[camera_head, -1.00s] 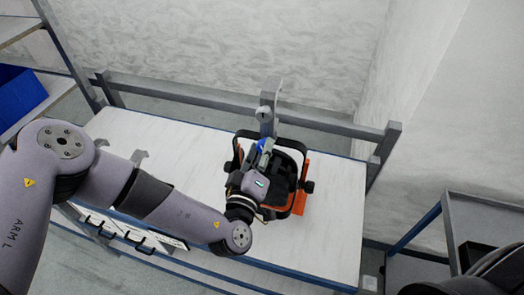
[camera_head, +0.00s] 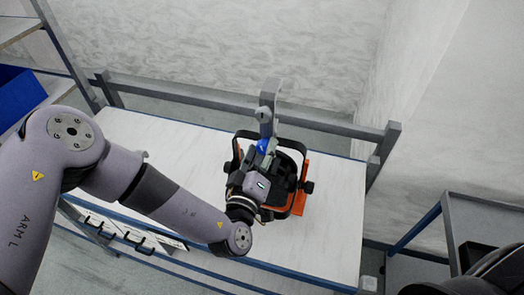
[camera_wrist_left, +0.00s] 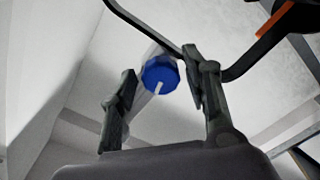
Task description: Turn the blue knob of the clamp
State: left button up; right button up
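The blue knob (camera_head: 263,146) of the grey clamp (camera_head: 267,110) shows just past my left gripper's fingers in the head view. The clamp stands upright at the back rail of the white table. In the left wrist view the knob (camera_wrist_left: 160,75) is a blue disc with a white mark. It appears between the two open fingers of my left gripper (camera_wrist_left: 162,82), with a gap on each side. I cannot tell whether the fingertips reach it in depth. In the head view my left gripper (camera_head: 255,160) partly covers the par can. My right gripper is not visible.
A black and orange par can (camera_head: 282,180) with a black yoke lies on the white table (camera_head: 335,220), close beside my left gripper. A grey rail (camera_head: 215,100) runs behind the table. A cart (camera_head: 485,208) stands at right, a blue bin (camera_head: 18,92) at upper left.

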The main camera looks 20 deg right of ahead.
pick_arm(q)
jog(key=shift+o, duration=0.3)
jog(key=shift+s+a, duration=0.15)
jog(key=v, duration=0.7)
jog(key=shift+a+f, duration=0.1)
dwell(0.3)
